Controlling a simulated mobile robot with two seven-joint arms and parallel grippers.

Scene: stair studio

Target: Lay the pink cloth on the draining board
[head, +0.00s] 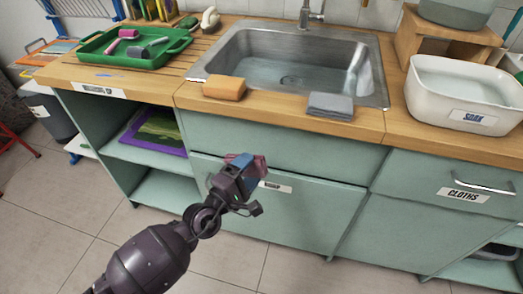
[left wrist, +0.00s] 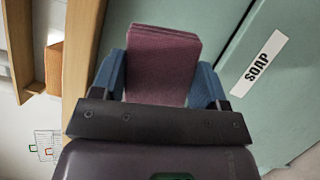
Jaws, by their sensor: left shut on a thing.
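My left gripper (head: 246,168) is in front of the sink cabinet, below the counter's front edge. It is shut on the folded pink cloth (head: 261,165), which shows only as a small patch past the fingers. In the left wrist view the cloth (left wrist: 163,62) is a dull pink folded stack between the two blue fingers (left wrist: 162,85). The draining board (head: 204,47) is the grooved wooden part of the counter left of the sink. The cloth is apart from it, lower and to the right. My right gripper is not in view.
A white basin (head: 430,94) stands at the right.

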